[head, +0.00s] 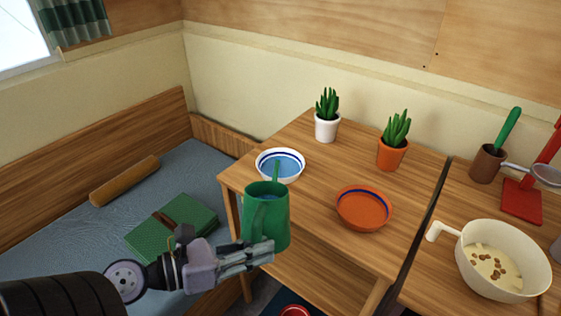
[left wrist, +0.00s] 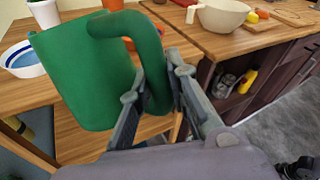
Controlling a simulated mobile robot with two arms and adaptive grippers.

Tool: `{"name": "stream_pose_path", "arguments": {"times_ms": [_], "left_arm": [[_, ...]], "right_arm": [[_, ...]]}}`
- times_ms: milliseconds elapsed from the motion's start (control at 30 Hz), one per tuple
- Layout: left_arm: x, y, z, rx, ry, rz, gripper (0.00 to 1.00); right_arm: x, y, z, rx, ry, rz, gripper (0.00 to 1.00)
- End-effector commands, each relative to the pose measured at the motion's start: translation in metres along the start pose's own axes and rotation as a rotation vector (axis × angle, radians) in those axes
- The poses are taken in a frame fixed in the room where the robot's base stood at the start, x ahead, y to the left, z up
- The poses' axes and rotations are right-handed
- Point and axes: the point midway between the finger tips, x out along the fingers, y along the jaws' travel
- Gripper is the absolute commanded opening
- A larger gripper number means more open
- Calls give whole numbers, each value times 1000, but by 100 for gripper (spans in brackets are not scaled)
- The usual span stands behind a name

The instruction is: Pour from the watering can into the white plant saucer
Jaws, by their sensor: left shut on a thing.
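The green watering can (head: 265,220) is held roughly upright at the table's near edge, with blue water visible in its open top. My left gripper (head: 262,252) is shut on its handle; the fingers close around the handle in the left wrist view (left wrist: 162,95). The white plant saucer (head: 301,167) has a blue band and a blue, water-like surface inside. It stands on the wooden table just behind the can; the thin spout overlaps its near side in the head view. The saucer also shows in the left wrist view (left wrist: 24,71). No stream is visible. My right gripper is out of view.
An orange saucer (head: 364,212) sits right of the can on the table (head: 322,185). A white-potted plant (head: 327,127) and an orange-potted plant (head: 391,154) stand behind. A cream pan (head: 505,280) is on the right counter. A green book (head: 172,228) lies on the bench at left.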

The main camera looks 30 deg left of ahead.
Motion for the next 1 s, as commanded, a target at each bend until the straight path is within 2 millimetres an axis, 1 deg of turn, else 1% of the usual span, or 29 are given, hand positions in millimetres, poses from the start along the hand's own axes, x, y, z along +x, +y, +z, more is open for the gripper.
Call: {"name": "stream_pose_path", "arguments": {"times_ms": [33,1000], "left_arm": [[0,0,3,3,-3,0,0],[3,4,12,-43,27,-2,0]], "right_arm": [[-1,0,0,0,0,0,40],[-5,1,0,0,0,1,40]]}}
